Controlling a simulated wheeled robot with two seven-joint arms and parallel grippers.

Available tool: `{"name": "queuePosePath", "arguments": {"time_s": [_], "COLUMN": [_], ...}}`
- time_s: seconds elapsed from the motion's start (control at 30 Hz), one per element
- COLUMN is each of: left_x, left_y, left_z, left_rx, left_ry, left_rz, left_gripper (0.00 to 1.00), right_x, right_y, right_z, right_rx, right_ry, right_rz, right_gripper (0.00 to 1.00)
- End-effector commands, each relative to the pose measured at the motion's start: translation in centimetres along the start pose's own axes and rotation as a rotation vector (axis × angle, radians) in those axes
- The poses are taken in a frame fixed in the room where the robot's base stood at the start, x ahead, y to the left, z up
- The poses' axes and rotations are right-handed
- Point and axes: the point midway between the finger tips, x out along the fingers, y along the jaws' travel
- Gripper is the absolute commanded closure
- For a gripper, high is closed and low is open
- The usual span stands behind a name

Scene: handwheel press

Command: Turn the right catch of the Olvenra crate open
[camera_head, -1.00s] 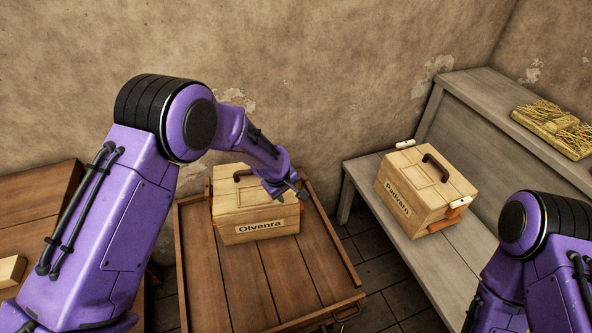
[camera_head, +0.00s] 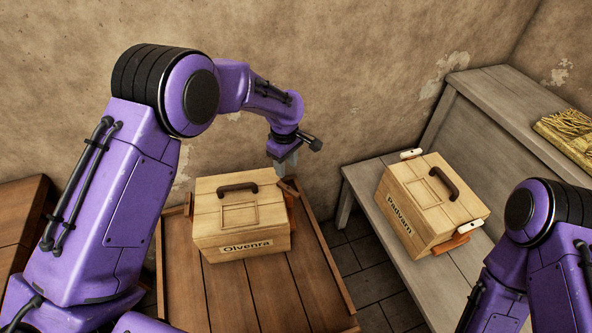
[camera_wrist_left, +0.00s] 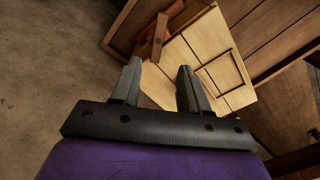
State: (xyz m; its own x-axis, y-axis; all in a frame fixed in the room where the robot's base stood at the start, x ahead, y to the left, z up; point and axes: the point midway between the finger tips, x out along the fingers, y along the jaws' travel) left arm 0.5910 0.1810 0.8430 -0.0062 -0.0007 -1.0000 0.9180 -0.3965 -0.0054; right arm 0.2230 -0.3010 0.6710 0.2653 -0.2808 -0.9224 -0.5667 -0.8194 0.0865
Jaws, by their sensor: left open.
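The Olvenra crate (camera_head: 240,222) is a pale wooden box with a dark lid handle and a name label on its front. It stands on a brown slatted table. Its right catch (camera_head: 289,187), a brown wooden bar, shows at the lid's right edge and also in the left wrist view (camera_wrist_left: 158,37). My left gripper (camera_head: 286,160) is open and empty, just above and behind that catch in the picture. In the left wrist view its two fingers (camera_wrist_left: 158,82) are spread, with the catch beyond them and apart from them. My right gripper is out of view.
The Padvarn crate (camera_head: 425,205), with white-ended catches, stands on a grey bench (camera_head: 400,265) at the right. A straw-coloured bundle (camera_head: 570,135) lies on the higher shelf. The brown table (camera_head: 270,295) is bare in front of the Olvenra crate. A wall rises behind.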

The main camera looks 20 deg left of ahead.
Motion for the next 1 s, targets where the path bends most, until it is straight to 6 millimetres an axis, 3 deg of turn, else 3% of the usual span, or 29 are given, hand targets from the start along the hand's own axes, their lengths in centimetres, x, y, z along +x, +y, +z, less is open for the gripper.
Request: {"name": "queuePosePath", "arguments": {"time_s": [0.17,0.4,0.6,0.93,0.97,1.0], "left_x": [1.4,6.7,9.8,10.6,10.6,10.6], "left_y": [0.2,0.6,0.7,0.6,0.6,0.6], "left_z": [0.4,0.9,0.8,0.7,0.7,0.7], "left_rx": [0.008,0.02,0.018,0.016,0.016,0.016], "left_ry": [-0.001,-0.002,-0.001,0.0,0.0,0.0], "left_rz": [-0.005,-0.004,-0.001,0.0,0.0,0.0], "left_gripper": [0.55,0.55,0.55,0.55,0.62,0.75], "right_x": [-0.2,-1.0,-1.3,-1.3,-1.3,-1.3], "right_y": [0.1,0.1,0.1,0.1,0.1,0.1], "right_z": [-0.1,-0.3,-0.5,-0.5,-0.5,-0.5], "right_rx": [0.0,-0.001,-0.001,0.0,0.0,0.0], "right_ry": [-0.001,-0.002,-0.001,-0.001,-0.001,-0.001], "right_rz": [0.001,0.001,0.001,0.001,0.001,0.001], "right_gripper": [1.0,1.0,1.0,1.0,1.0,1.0]}}
